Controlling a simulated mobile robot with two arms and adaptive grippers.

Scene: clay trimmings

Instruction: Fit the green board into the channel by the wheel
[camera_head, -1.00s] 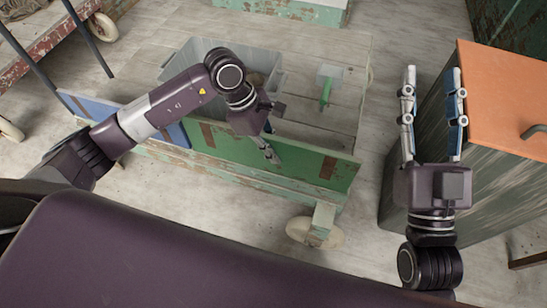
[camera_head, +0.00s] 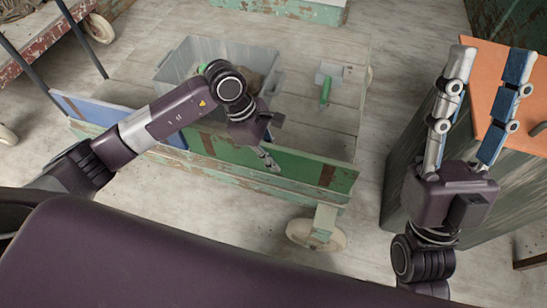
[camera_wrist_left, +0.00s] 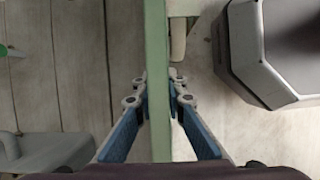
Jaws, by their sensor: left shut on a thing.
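The green board (camera_head: 315,177) with brown bands stands upright along the near side of the cart, its right end above the wheel (camera_head: 316,234). My left gripper (camera_head: 270,160) is shut on its upper edge; in the left wrist view the board (camera_wrist_left: 156,40) runs between the two fingers (camera_wrist_left: 159,100). The board's lower edge is close to the cart's green side rail (camera_head: 250,186). The channel is hidden behind the board, and I cannot tell whether the board sits in it. My right gripper (camera_head: 490,60) is open and empty over the orange-topped cabinet.
A blue board (camera_head: 95,110) stands on the same side, to the left. A grey bin (camera_head: 215,50) and a green-handled tool (camera_head: 326,88) are on the cart deck (camera_head: 310,115). The orange-topped cabinet (camera_head: 475,62) stands at right. Bare floor lies between it and the cart.

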